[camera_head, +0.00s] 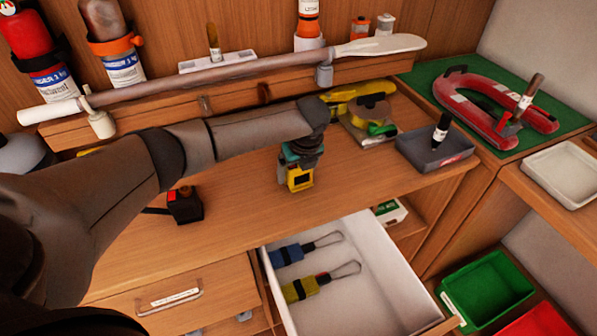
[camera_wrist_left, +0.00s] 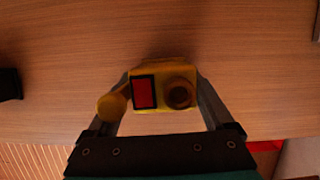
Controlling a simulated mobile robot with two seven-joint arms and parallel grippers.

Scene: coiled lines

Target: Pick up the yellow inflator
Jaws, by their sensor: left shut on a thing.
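The yellow inflator (camera_head: 299,180) is at the middle of the wooden workbench, below the end of my left arm. In the left wrist view the inflator (camera_wrist_left: 160,72) shows a red panel, a dark round knob and a yellow round end at its left. My left gripper (camera_head: 297,170) points down and is shut on it, with one finger on each side in the left wrist view (camera_wrist_left: 164,92). My gripper hides the inflator's top in the head view. I cannot tell whether it touches the bench. My right gripper is not in view.
An open white drawer (camera_head: 350,290) with blue and yellow looped tools lies below the bench front. A black box (camera_head: 185,205) with a red top stands left. A dark tray (camera_head: 432,150) holding a black bottle stands right. A long paddle (camera_head: 230,75) lies along the back ledge.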

